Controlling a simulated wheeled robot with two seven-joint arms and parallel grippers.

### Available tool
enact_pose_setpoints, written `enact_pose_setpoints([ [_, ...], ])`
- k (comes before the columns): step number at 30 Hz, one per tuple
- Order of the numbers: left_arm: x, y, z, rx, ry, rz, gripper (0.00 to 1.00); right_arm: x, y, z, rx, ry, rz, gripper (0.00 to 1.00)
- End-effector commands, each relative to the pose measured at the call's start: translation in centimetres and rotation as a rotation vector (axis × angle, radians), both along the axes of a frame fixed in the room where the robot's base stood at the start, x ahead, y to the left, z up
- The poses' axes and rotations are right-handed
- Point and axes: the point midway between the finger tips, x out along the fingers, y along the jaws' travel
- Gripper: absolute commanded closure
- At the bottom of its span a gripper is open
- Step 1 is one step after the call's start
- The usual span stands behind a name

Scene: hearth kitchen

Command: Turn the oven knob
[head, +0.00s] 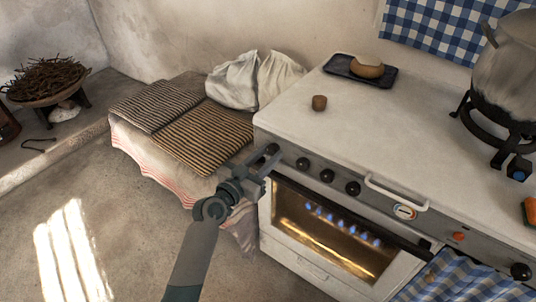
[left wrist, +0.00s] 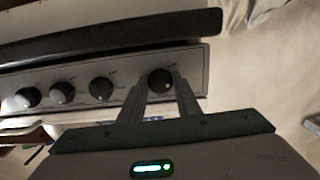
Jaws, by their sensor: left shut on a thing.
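The white oven (head: 330,236) has a front panel with a row of black knobs, and several blue flames burn behind its glass door. My left gripper (head: 268,158) is at the leftmost knob in the head view. In the left wrist view, its two fingers (left wrist: 161,92) are closed around the sides of the black oven knob (left wrist: 160,80) at the right end of the row. Three other knobs, one of them a black knob (left wrist: 102,88), sit free to the left. The fingers partly hide the gripped knob in the head view. My right gripper is not in view.
A white handle (head: 396,194), a dial (head: 404,212) and an orange knob (head: 458,237) are further right on the panel. A pot (head: 506,70) stands on a burner on top. A low bench with striped mats (head: 205,138) stands left of the oven. Floor to the left is clear.

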Motion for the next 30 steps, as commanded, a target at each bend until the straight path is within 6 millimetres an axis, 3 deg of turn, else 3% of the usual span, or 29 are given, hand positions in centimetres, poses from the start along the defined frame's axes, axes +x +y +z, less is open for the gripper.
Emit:
enact_pose_setpoints([
  [20,-0.1,-0.1,0.2,-0.467,0.342,0.001,0.92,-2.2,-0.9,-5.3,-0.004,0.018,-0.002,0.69],
  [30,-0.2,-0.2,0.1,-0.717,0.524,0.001,0.92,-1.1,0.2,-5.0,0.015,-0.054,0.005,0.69],
])
